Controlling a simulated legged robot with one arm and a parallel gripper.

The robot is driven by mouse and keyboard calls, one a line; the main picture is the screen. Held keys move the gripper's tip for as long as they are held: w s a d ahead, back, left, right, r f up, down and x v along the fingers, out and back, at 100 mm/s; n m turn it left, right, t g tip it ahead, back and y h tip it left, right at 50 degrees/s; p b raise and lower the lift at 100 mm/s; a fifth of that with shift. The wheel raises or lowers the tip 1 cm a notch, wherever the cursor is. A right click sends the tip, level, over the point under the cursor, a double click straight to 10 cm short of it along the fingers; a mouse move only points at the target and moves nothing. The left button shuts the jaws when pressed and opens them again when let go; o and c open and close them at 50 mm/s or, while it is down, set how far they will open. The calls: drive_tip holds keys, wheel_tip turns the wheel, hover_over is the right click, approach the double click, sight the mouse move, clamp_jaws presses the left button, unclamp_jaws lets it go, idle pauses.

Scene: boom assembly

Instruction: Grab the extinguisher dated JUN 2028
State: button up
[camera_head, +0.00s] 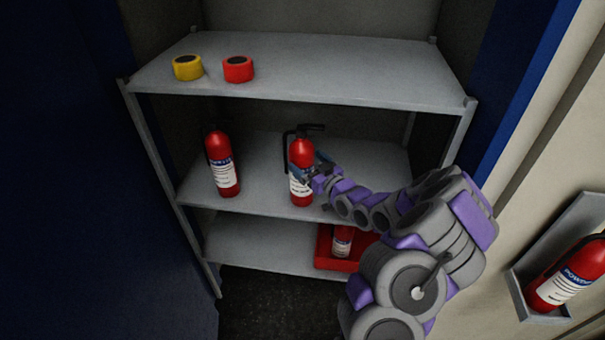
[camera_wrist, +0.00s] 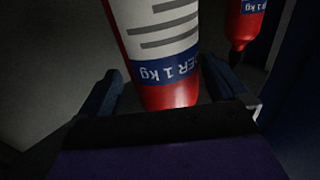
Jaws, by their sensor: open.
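A red extinguisher (camera_head: 301,190) with a white label stands upright on the middle shelf, right of centre. My gripper (camera_head: 309,168) is open at its front right side. In the wrist view the fingers (camera_wrist: 162,78) lie on either side of this extinguisher (camera_wrist: 160,35), whose label reads "1 kg" upside down; I cannot tell whether they touch it. Another extinguisher (camera_head: 222,172) stands on the same shelf to the left. A third extinguisher (camera_head: 342,241) is at a red bin on the lower shelf. A fourth extinguisher (camera_head: 566,276) sits in a wall holder. No date is legible.
The grey shelf unit (camera_head: 330,72) holds a yellow tape roll (camera_head: 187,67) and a red tape roll (camera_head: 238,69) on top. The red bin (camera_head: 324,250) is on the lower shelf at right. A grey holder (camera_head: 533,300) is on the right wall. The middle shelf is clear between its extinguishers.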

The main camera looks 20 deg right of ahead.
drive_tip(key=shift+w+a+b, duration=0.15)
drive_tip(key=shift+w+a, duration=0.1)
drive_tip(key=shift+w, duration=0.55)
drive_tip(key=shift+w+a+b, duration=0.15)
drive_tip(key=shift+w+a, duration=0.05)
drive_tip(key=shift+w, duration=0.55)
drive_tip(key=shift+c, duration=0.3)
drive_tip(key=c, duration=1.7)
drive_tip(key=shift+c, duration=0.3)
drive_tip(key=shift+r, duration=0.1)
